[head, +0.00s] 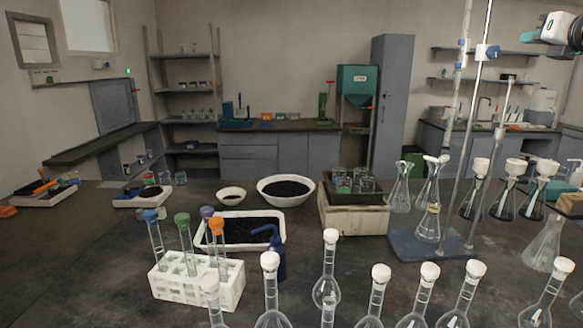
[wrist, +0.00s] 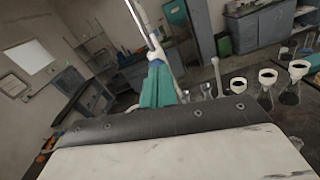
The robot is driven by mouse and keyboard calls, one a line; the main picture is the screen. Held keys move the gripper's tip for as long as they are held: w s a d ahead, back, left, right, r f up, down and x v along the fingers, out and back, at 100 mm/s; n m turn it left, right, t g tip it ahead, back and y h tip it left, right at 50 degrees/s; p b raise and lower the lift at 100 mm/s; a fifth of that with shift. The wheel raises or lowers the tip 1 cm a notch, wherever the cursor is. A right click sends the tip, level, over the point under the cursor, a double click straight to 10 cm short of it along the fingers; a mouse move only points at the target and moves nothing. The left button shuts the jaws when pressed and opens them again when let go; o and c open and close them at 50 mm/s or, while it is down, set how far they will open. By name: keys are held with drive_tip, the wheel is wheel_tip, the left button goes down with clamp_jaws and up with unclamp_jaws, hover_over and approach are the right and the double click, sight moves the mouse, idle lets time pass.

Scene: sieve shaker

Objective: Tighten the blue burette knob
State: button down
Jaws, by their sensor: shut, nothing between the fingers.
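In the head view, a tall metal stand rises at the right from a blue-grey base (head: 410,246). Small blue parts show high on it: a blue knob (head: 490,52) on the nearer rod and another blue part (head: 464,43) just left. I cannot tell for certain which is the burette knob. My gripper (head: 532,37), white with teal fingers, is at the top right, to the right of the knob with a gap in the picture. In the wrist view my gripper's teal fingers (wrist: 158,68) are together and empty.
Several stoppered flasks (head: 329,284) crowd the bench front. A white rack (head: 196,287) holds capped tubes. Funnel-topped flasks (head: 508,195) stand beside the stand. A black-filled bowl (head: 286,190) and tray (head: 240,243) sit mid-bench. Bare bench (head: 80,270) lies at the left.

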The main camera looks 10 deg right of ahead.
drive_tip(key=w+d+m, duration=0.1)
drive_tip(key=w+m, duration=0.2)
drive_tip(key=w, duration=0.4)
drive_tip(key=shift+d+m, duration=0.2)
drive_tip(key=shift+m, duration=0.2)
drive_tip(key=shift+a+f, duration=0.1)
drive_tip(key=shift+f, duration=0.1)
idle(0.6)
drive_tip(key=shift+f, duration=0.1)
idle(0.3)
drive_tip(key=shift+d, duration=0.2)
drive_tip(key=v, duration=0.6)
drive_tip(key=shift+r, duration=0.4)
